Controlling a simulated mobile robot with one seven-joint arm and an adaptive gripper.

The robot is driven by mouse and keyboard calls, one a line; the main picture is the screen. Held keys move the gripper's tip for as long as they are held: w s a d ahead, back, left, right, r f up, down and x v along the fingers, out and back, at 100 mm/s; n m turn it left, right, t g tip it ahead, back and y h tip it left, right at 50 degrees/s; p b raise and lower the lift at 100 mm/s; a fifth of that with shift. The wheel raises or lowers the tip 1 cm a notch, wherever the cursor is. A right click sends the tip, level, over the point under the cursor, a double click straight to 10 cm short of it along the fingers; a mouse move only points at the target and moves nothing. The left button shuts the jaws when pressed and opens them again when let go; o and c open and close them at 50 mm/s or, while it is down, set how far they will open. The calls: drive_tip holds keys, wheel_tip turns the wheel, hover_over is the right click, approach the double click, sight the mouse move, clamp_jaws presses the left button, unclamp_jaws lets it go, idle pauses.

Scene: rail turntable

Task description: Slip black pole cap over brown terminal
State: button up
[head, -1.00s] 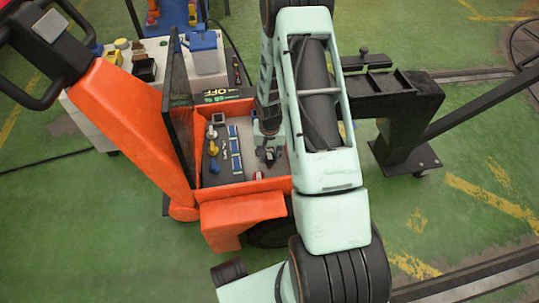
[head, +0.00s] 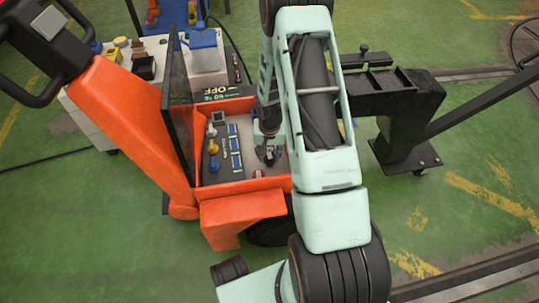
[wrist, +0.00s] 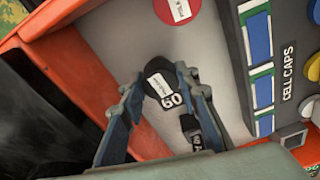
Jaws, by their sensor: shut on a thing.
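My gripper (wrist: 162,78) is shut on a black cap (wrist: 156,63) with white labels, seen from above between its two fingertips. In the head view my gripper (head: 268,155) is low inside the orange compartment, partly hidden by my arm. I cannot make out the brown terminal in either view. I cannot tell whether the cap touches anything underneath.
A red round knob (wrist: 172,10) is just beyond the cap. A dark panel marked CELL CAPS (wrist: 280,100), with blue and green parts, is at the right. The orange compartment wall (head: 247,184) surrounds the space. A dark upright lid (head: 179,115) stands at its left.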

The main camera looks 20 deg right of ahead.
drive_tip(key=o, duration=1.1)
drive_tip(key=shift+r, duration=0.1)
drive_tip(key=shift+s+a+r, duration=0.1)
drive_tip(key=shift+s+r, duration=0.15)
drive_tip(key=shift+r, duration=1.7)
drive_tip(key=shift+s+a+r, duration=0.1)
drive_tip(key=shift+s+r, duration=0.1)
drive_tip(key=shift+r, duration=1.8)
drive_tip(key=shift+s+a+r, duration=0.1)
drive_tip(key=shift+s+r, duration=0.15)
drive_tip(key=shift+r, duration=1.7)
